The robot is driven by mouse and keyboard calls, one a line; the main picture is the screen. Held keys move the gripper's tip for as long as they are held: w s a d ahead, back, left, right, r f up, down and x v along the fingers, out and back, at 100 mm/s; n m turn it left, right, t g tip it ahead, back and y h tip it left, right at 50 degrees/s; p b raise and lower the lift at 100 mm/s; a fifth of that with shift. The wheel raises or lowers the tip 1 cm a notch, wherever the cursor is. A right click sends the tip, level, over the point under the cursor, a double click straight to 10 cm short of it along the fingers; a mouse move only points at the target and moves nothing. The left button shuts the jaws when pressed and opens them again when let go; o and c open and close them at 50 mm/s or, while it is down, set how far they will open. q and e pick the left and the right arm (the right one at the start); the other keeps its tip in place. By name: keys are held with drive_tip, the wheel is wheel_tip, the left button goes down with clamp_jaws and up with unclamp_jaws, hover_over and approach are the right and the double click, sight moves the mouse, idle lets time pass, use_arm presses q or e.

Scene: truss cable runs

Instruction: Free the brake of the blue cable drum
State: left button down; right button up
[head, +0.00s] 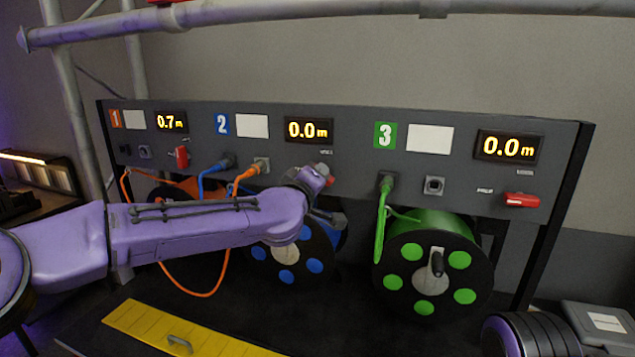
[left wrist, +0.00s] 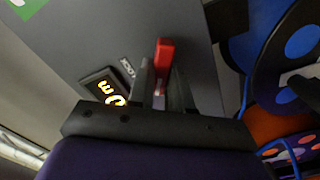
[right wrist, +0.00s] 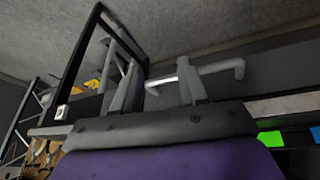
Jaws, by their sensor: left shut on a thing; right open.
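The blue cable drum (head: 286,262) sits low under panel section 2, its front disc with blue dots partly hidden by my left arm. It also shows at the right of the left wrist view (left wrist: 300,42). My left gripper (head: 329,196) is at the panel just above this drum. In the left wrist view, its fingers are shut on the red brake lever (left wrist: 165,54), whose red end sticks out beyond them. The lever is mostly hidden in the head view. My right gripper (right wrist: 157,85) is open, with nothing held; it is outside the head view.
The section 2 display (head: 309,130) reads 0.0 m. The green drum (head: 425,223) and its red lever (head: 520,200) are to the right. Orange cable (head: 190,291) hangs below my left arm. A yellow plate (head: 140,322) lies in front. A light grey handle (right wrist: 224,69) is beyond my right gripper.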

use_arm(q)
drive_tip(key=shift+f+n+b, duration=0.15)
drive_tip(key=shift+n+b, duration=0.7)
drive_tip(key=shift+n, duration=0.9)
drive_tip(key=shift+f+n+b, duration=0.15)
drive_tip(key=shift+n+b, duration=0.65)
drive_tip(key=shift+n, duration=0.95)
drive_tip(key=shift+a, duration=0.1)
drive_tip(key=c, duration=1)
unclamp_jaws()
drive_tip(key=shift+c, duration=0.2)
drive_tip(key=b+v, duration=0.4)
drive_tip(key=v, duration=0.6)
drive_tip(key=shift+s, duration=0.2)
